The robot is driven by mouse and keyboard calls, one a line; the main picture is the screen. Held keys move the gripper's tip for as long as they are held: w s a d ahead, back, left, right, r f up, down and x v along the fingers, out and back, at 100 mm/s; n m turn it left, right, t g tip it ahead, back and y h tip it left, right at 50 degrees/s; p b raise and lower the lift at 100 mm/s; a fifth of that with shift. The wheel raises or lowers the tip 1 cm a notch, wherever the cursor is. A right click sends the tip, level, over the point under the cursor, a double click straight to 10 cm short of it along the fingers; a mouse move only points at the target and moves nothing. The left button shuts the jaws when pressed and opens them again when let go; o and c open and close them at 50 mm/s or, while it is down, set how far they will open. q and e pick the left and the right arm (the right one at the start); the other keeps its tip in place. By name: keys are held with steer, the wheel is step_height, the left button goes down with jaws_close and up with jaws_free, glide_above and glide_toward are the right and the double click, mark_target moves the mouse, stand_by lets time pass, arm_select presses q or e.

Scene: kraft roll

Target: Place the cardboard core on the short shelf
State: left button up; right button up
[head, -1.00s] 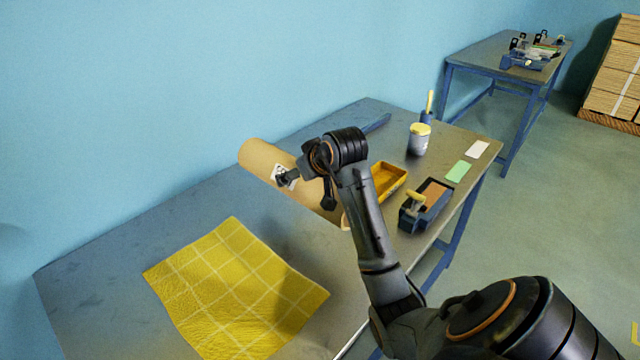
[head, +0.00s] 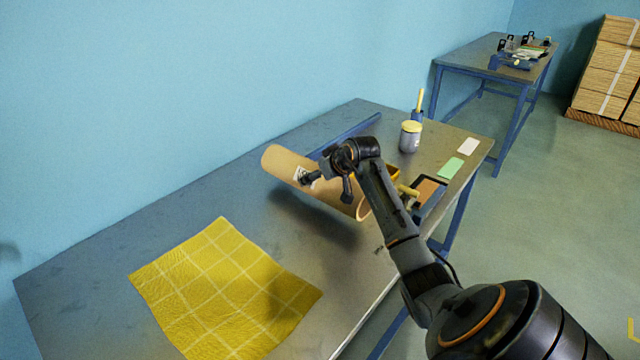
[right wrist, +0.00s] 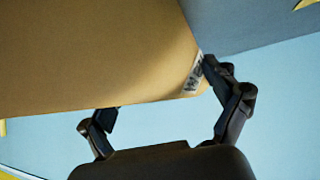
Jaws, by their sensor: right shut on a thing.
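The cardboard core (head: 281,163) is a tan tube with a white printed label. My right gripper (head: 308,178) is shut on it near the label, and the core's open end faces the front right. The core is held above the table, with its shadow on the metal top below. In the right wrist view the core (right wrist: 100,50) fills the upper left, with the gripper fingers (right wrist: 158,92) against it. My left gripper is not in view. I cannot make out a clear short shelf; a low blue bar (head: 350,130) lies at the table's back edge.
The metal table (head: 190,205) carries a yellow gridded cloth (head: 225,290) at front left. Another table (head: 470,60) stands behind.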

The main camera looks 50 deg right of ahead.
step_height(320, 180, down, 3)
steer(key=shift+d+f, duration=0.1)
steer(key=shift+d, duration=0.05)
steer(key=o, duration=1.4)
steer(key=shift+o, duration=0.2)
